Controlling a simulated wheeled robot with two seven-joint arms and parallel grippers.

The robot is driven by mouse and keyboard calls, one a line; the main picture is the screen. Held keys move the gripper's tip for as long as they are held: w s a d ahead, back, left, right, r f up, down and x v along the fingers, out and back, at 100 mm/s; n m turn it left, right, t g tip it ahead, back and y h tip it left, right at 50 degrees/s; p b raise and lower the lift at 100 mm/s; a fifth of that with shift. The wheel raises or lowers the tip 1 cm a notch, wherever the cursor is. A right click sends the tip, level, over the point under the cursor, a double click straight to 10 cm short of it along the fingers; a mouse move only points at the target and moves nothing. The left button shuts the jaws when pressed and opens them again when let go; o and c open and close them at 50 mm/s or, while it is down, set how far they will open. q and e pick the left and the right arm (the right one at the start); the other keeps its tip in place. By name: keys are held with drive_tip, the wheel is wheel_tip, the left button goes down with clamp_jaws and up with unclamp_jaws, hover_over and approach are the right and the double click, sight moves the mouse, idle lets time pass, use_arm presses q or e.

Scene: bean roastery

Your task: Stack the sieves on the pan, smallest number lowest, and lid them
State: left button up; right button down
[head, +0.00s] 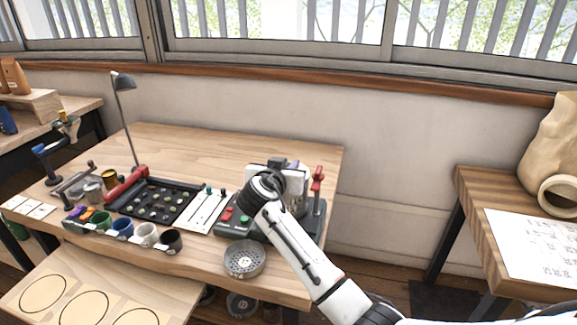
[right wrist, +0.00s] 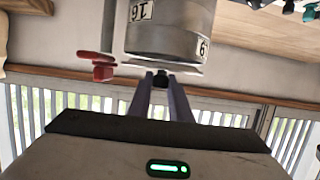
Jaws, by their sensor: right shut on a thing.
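My right gripper (right wrist: 161,82) is shut on what looks like the knob of a thin grey lid (right wrist: 135,62), in the right wrist view, which is upside down. The lid lies against or very close to the end of a metal sieve stack (right wrist: 170,30); I cannot tell whether it is seated. A label on the stack seems to read 16; another is cut off. In the head view the right gripper (head: 262,190) is over the shaker machine (head: 240,228) and hides most of the stack. A round grey sieve-like dish (head: 245,260) sits at the table's front edge. My left gripper is out of view.
A red clamp post (head: 317,180) stands right of the stack. A black tray (head: 155,200), several coloured cups (head: 122,228), white cards (head: 205,208) and a lamp (head: 123,82) occupy the left. Another round dish (head: 240,304) is below the table edge. The table's back is clear.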

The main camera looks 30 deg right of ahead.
drive_tip(key=shift+f+b, duration=0.6)
drive_tip(key=c, duration=1.9)
unclamp_jaws()
drive_tip(key=shift+a, duration=0.1)
drive_tip(key=shift+s+a+r+p, duration=0.3)
drive_tip(key=shift+s+a+p, duration=0.15)
drive_tip(key=shift+p, duration=0.05)
drive_tip(key=shift+p+v, duration=0.75)
drive_tip(key=shift+v, duration=1.25)
drive_tip(key=p+v, duration=0.1)
drive_tip(key=v, duration=0.4)
drive_tip(key=shift+s+a, duration=0.15)
drive_tip(key=shift+a, duration=0.05)
